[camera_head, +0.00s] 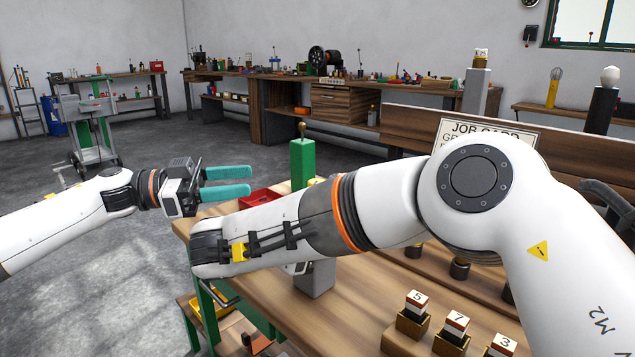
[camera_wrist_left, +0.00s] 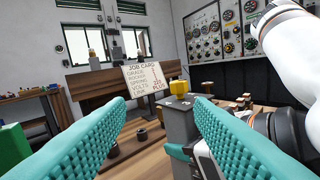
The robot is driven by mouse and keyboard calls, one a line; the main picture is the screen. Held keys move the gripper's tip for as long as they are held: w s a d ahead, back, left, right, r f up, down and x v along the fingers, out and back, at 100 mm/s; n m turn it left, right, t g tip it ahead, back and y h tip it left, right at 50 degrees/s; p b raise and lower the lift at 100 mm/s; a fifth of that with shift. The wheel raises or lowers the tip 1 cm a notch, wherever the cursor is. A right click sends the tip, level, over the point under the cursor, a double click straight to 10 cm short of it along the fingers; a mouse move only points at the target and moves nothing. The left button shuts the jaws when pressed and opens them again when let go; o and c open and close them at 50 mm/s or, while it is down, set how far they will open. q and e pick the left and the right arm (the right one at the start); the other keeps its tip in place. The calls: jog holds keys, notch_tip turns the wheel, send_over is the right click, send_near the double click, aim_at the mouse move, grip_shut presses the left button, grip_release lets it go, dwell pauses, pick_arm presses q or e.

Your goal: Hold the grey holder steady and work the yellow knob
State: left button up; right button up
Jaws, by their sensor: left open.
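The grey holder (camera_wrist_left: 180,120) stands upright on the bench in the left wrist view, with the yellow knob (camera_wrist_left: 179,87) on top. In the head view my right arm covers most of it; only a lower part of the grey holder (camera_head: 316,280) shows. My left gripper (camera_head: 250,180) is open and empty, left of the holder and apart from it. Its teal fingers frame the holder from a distance in the left wrist view. A teal finger of my right gripper (camera_wrist_left: 177,152) shows low beside the holder; the rest is hidden, so its grip is unclear.
A green post (camera_head: 302,163) and a red tray (camera_head: 260,197) are at the bench's far left corner. A job card (camera_wrist_left: 149,76) stands behind the holder. Several numbered blocks (camera_head: 417,300) in stands are at the front right. My right forearm spans the bench.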

aim_at(317, 181)
pick_arm(q)
jog(key=d+g, duration=0.1)
jog(key=d, duration=0.8)
jog(key=s+d+g, duration=0.1)
jog(key=d, duration=0.4)
jog(key=shift+r+g, duration=0.1)
jog(key=shift+g, duration=0.2)
jog(key=shift+c, duration=0.3)
jog(key=c, duration=0.9)
